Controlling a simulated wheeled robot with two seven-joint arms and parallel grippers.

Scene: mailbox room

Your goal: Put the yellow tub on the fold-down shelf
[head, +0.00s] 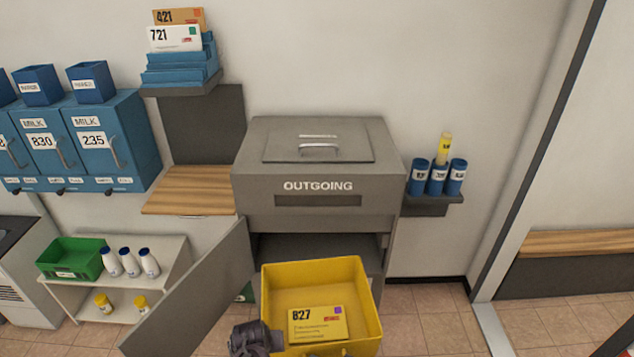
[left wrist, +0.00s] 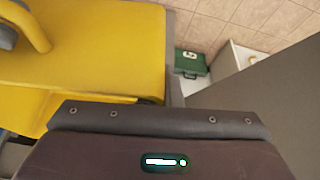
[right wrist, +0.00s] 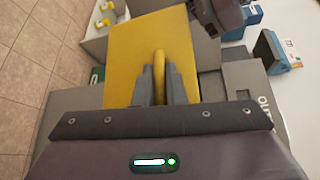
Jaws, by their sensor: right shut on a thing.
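The yellow tub (head: 373,305) is in front of the open lower compartment of the grey OUTGOING box, with a yellow card marked 827 (head: 318,325) inside. My right gripper (right wrist: 161,88) is shut on the tub's handle (right wrist: 160,66); the tub also shows in the left wrist view (left wrist: 110,50). My left gripper (head: 255,338) is beside the tub's near left corner; its fingers are not clear and I cannot tell whether it touches. The fold-down shelf (head: 190,192), a wooden board below a dark wall panel, is lowered flat and bare, left of the OUTGOING box.
The grey OUTGOING box (head: 315,218) has its lower door (head: 200,300) swung open to the left, between tub and low rack. The blue letter tray (head: 180,66) hangs above the wooden shelf. Blue milk boxes (head: 95,140) are left; blue cups (head: 437,180) are right.

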